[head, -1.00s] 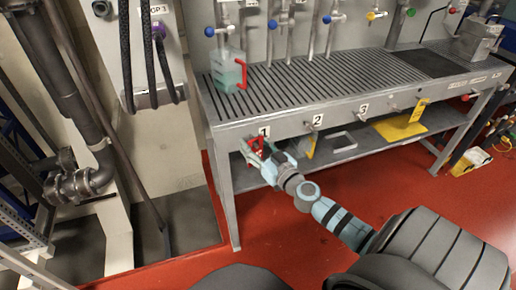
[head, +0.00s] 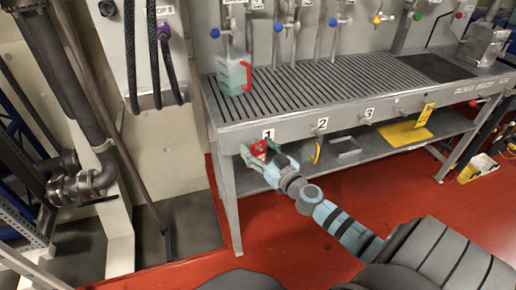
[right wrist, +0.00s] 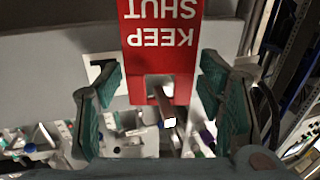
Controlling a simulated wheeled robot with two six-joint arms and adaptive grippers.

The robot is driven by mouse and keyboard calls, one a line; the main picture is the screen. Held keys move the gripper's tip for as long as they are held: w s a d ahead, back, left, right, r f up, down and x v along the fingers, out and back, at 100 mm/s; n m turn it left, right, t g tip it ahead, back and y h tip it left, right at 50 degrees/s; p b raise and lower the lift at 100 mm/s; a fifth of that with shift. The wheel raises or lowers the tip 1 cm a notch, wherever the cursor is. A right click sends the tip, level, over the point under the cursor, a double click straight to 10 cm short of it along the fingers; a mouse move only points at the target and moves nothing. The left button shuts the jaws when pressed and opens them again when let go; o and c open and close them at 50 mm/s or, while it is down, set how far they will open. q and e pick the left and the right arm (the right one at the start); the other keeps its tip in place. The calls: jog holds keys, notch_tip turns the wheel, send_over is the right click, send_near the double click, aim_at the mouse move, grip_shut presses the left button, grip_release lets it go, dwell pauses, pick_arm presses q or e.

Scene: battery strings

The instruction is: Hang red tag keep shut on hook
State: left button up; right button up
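The red tag (head: 259,149) is at the front edge of the bench, by the number 1 label. In the right wrist view the tag (right wrist: 161,45) shows white "KEEP SHUT" lettering, upside down in the picture. A metal hook (right wrist: 168,108) passes through the hole in the tag and its end sticks out toward the camera. My right gripper (head: 260,156) is at the tag. In the right wrist view its fingers (right wrist: 166,103) are spread on both sides of the tag's holed end, with a gap at the left; it is open. My left gripper is out of view.
More hooks sit along the bench front by labels 2 (head: 322,125) and 3 (head: 369,113), and a yellow tag (head: 423,115) hangs farther right. A clear jug with a red handle (head: 235,77) stands on the slatted top. The lower shelf (head: 345,160) is beneath.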

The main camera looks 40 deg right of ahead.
jog(key=shift+s, duration=0.15)
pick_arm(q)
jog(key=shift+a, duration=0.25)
pick_arm(e)
jog(key=s, duration=1.1)
jog(key=shift+s+a, duration=0.35)
jog(key=shift+a, duration=0.1)
